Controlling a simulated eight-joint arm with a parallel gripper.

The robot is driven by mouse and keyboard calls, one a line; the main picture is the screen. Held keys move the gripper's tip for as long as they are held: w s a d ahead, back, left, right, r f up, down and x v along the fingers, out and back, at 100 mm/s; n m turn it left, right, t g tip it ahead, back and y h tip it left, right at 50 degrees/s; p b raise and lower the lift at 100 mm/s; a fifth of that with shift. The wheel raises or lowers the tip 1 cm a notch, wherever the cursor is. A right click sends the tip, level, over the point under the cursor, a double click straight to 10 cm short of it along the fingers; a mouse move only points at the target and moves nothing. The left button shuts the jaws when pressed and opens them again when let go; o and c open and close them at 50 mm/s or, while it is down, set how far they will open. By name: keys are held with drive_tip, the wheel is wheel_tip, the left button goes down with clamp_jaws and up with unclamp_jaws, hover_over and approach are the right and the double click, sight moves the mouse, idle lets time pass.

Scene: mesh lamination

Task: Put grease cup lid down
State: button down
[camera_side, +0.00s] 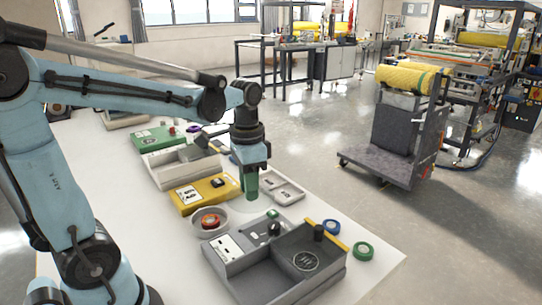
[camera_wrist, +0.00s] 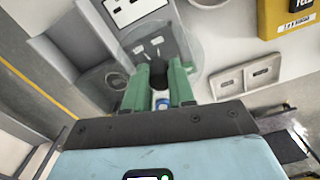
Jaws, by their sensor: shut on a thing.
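My gripper (camera_side: 251,188) has green fingers and hangs above the white table, between the yellow box and the grey trays. In the wrist view my gripper (camera_wrist: 159,88) is shut on a dark round knob. A clear, see-through disc, seemingly the grease cup lid (camera_wrist: 188,42), spreads around that knob. The lid shows only faintly below the fingertips in the side view (camera_side: 241,205). Table and tray parts show through it. I cannot tell its exact height, and it seems to be above the surface. I cannot clearly pick out the grease cup.
A grey divided tray (camera_side: 240,275) stands at the front. A bowl with a red roll (camera_side: 209,222) is left of my gripper, beside a yellow box (camera_side: 186,203). A flat grey tray (camera_side: 288,190) lies to the right. Green tape (camera_side: 363,251) sits near the table's right edge.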

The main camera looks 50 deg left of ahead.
drive_tip(key=w+f, duration=0.2)
drive_tip(key=w, duration=0.4)
drive_tip(key=a+f, duration=0.2)
drive_tip(key=a, duration=0.1)
drive_tip(key=a+f, duration=0.2)
drive_tip(key=a, duration=0.2)
drive_tip(key=w+a+f, duration=0.1)
drive_tip(key=a+f, duration=0.2)
drive_tip(key=a, duration=0.1)
drive_tip(key=shift+a+f, duration=0.1)
drive_tip(key=shift+a, duration=0.1)
drive_tip(key=shift+f, duration=2)
drive_tip(key=shift+f, duration=0.1)
drive_tip(key=c, duration=1)
unclamp_jaws()
drive_tip(key=shift+o, duration=0.2)
